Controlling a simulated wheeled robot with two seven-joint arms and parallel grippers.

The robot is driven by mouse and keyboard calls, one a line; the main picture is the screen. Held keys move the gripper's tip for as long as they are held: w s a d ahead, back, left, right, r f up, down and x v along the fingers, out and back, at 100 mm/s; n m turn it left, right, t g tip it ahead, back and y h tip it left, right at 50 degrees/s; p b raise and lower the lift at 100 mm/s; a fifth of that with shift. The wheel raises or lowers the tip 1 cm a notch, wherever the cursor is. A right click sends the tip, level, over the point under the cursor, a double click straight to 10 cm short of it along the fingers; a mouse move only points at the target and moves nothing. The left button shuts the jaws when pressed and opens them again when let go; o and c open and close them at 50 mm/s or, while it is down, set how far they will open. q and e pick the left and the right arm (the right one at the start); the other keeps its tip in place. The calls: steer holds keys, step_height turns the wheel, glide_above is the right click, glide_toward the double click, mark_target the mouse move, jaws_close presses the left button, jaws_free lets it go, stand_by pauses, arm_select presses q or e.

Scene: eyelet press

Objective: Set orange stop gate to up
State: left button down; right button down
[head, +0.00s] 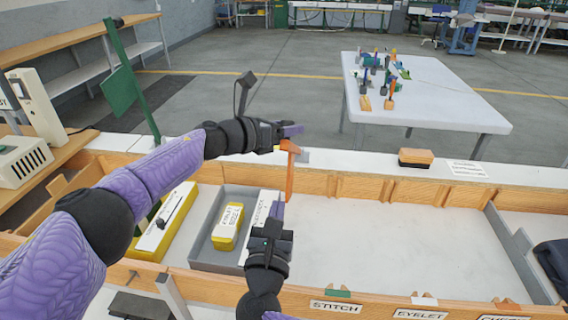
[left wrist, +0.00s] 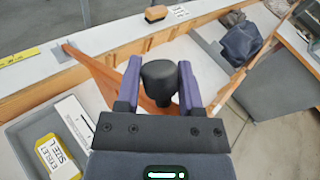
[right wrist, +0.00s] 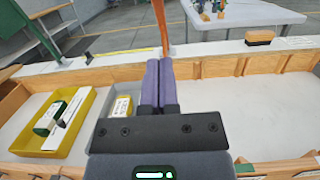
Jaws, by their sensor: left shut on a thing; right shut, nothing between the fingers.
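The orange stop gate (head: 289,178) is a long bar by the white ledge at the tray's back edge. A small grey plate (left wrist: 62,56) sits at its ledge end in the left wrist view. The bar (left wrist: 100,72) slants from there toward my left gripper (head: 292,131). That gripper is shut on a black knob (left wrist: 159,82), which appears to be on the bar; the head view hides the knob. My right gripper (head: 277,208) is shut and empty, lower and nearer. In the right wrist view the bar (right wrist: 160,24) stands just beyond its fingertips. The gate's exact angle is hard to tell.
A grey bin with a yellow box (head: 228,226) and a yellow tray (head: 152,243) lie left of my right gripper. The white tray floor (head: 400,240) to the right is clear. An orange-topped block (head: 415,158) sits on the ledge.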

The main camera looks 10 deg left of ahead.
steer(key=w+r, duration=0.4)
steer(key=w, duration=0.4)
steer(key=shift+w, duration=0.3)
steer(key=shift+r, duration=0.1)
